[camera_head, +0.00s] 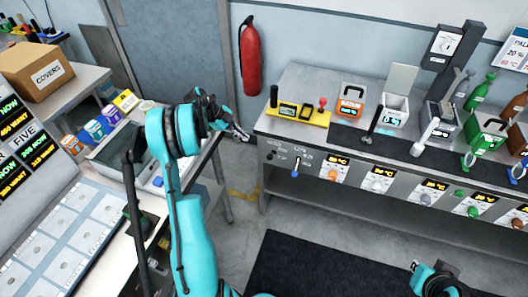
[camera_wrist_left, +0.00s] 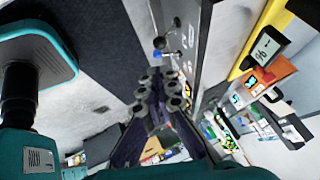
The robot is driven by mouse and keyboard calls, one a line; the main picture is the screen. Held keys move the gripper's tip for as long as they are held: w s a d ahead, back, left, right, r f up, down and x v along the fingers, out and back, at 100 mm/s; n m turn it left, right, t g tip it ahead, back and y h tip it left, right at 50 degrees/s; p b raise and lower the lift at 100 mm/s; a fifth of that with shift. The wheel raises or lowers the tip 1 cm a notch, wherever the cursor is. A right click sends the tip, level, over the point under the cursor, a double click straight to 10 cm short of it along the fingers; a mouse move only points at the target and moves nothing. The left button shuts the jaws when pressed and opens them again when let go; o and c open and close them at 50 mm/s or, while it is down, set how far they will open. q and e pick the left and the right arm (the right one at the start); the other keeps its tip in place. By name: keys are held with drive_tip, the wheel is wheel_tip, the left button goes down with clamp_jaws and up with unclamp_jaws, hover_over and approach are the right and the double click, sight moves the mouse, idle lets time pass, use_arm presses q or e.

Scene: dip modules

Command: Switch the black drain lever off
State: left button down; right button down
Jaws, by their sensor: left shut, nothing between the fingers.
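A black-knobbed lever (camera_head: 271,155) sticks out of the left end of the bench's front panel, beside a blue-tipped lever (camera_head: 295,173). In the left wrist view, the black knob (camera_wrist_left: 159,43) and the blue knob (camera_wrist_left: 162,55) show just beyond my fingertips. The panel labels are too small to read. My left gripper (camera_head: 240,133) is shut and empty, left of the black lever and apart from it in the head view. Its closed fingers show in the left wrist view (camera_wrist_left: 161,92). Part of my right arm's end (camera_head: 436,279) shows at the bottom right; its fingers are unclear.
The metal bench (camera_head: 290,128) carries a yellow tray (camera_head: 299,112), an upright black lever (camera_head: 374,122) and several coloured stations. Its front has more knobs and displays. A side table with a cardboard box (camera_head: 42,70) stands left.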

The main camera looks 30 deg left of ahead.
sight(271, 156)
use_arm(q)
drive_tip(key=shift+f, duration=0.1)
